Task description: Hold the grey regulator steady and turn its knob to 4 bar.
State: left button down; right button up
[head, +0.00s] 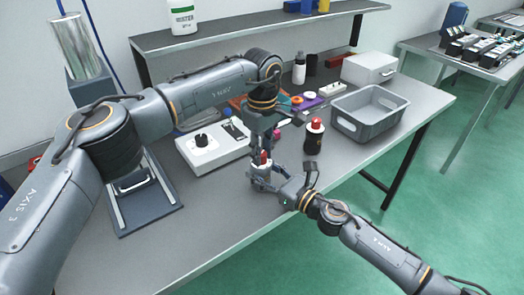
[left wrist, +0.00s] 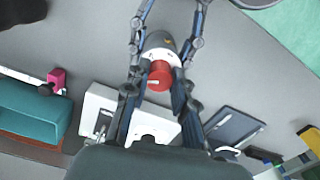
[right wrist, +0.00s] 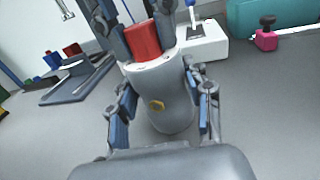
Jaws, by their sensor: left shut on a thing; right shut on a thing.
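The grey regulator (head: 261,172) stands upright on the bench in the head view, with its red knob (head: 264,156) on top. In the right wrist view its grey body (right wrist: 166,105) has a yellow hexagonal fitting, and the red knob (right wrist: 143,40) is above. My right gripper (right wrist: 163,108) is shut around the body from the side. My left gripper (head: 263,159) points down from above and is shut on the knob. In the left wrist view the knob (left wrist: 160,75) shows a small white mark. The scale is not readable.
A black regulator (head: 314,137) with a red top stands close to the right. A white box (head: 208,150) with a black knob lies behind left. A grey bin (head: 369,114) stands at the right, a dark board (head: 150,205) at the left. The front bench strip is clear.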

pick_arm(q)
jog(key=m, duration=0.6)
jog(key=shift+w+a, duration=0.1)
jog(key=shift+a, duration=0.05)
jog(key=m, duration=0.5)
jog(key=shift+m, duration=0.4)
jog(key=c, duration=1.1)
grip_release()
jog(key=shift+r, duration=0.1)
notch_tip(320, 180, up, 12)
jog(key=shift+f, duration=0.1)
